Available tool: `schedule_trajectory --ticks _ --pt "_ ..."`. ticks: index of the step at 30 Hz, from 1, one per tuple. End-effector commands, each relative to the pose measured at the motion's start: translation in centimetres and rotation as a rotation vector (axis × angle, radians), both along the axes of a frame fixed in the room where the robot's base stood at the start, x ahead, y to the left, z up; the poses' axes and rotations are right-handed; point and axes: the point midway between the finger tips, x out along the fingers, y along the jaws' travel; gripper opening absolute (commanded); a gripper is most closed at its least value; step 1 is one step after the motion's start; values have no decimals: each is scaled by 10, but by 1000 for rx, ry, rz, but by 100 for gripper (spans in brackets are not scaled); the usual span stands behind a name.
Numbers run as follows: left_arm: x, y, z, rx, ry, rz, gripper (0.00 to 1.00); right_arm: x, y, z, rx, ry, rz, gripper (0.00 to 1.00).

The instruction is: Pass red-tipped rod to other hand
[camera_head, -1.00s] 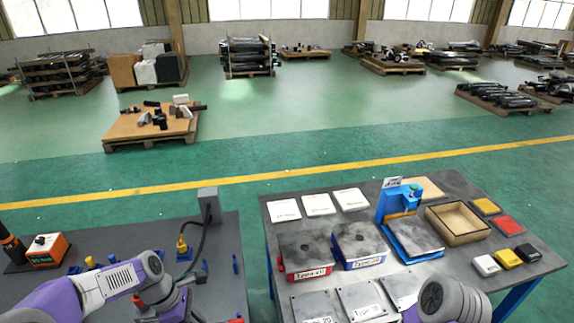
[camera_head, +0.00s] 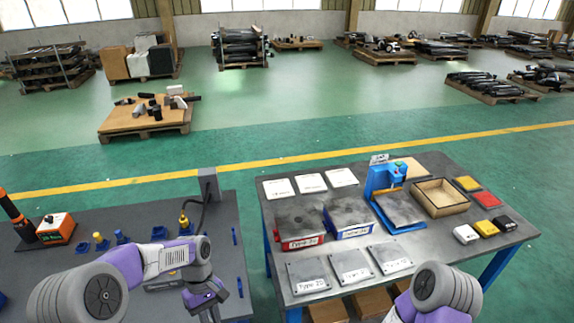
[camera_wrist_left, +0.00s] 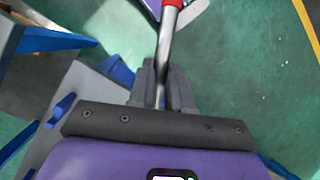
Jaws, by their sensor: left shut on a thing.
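My left gripper (camera_wrist_left: 163,88) is shut on the shaft of a rod (camera_wrist_left: 165,45). The rod is metallic, with a red part (camera_wrist_left: 173,3) at the top edge of the left wrist view; its far end is cut off there. A purple and pale shape lies behind the red part, and I cannot tell what it is.
The left grey table (camera_head: 100,270) holds blue fittings and an orange box (camera_head: 54,229). The right table (camera_head: 437,176) holds labelled plates, a blue press (camera_head: 385,182), a wooden tray (camera_head: 440,209) and small coloured boxes. Green floor shows between the tables.

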Motion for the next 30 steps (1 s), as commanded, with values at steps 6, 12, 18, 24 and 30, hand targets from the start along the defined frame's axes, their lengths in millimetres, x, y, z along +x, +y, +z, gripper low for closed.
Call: schedule_trajectory --ticks 6,12,18,24,30 --pt "10 -17 -22 2 2 -541 0 0 0 0 0 -1 0 43" --pt "16 -23 -29 1 -1 -752 0 0 0 0 0 -1 0 43" --pt "18 -26 -28 1 -3 -777 0 0 0 0 0 -1 0 43" --pt "32 -53 -11 1 -6 -792 0 0 0 0 0 -1 0 43" --pt "55 -98 18 1 -4 -816 0 0 0 0 0 -1 0 43"
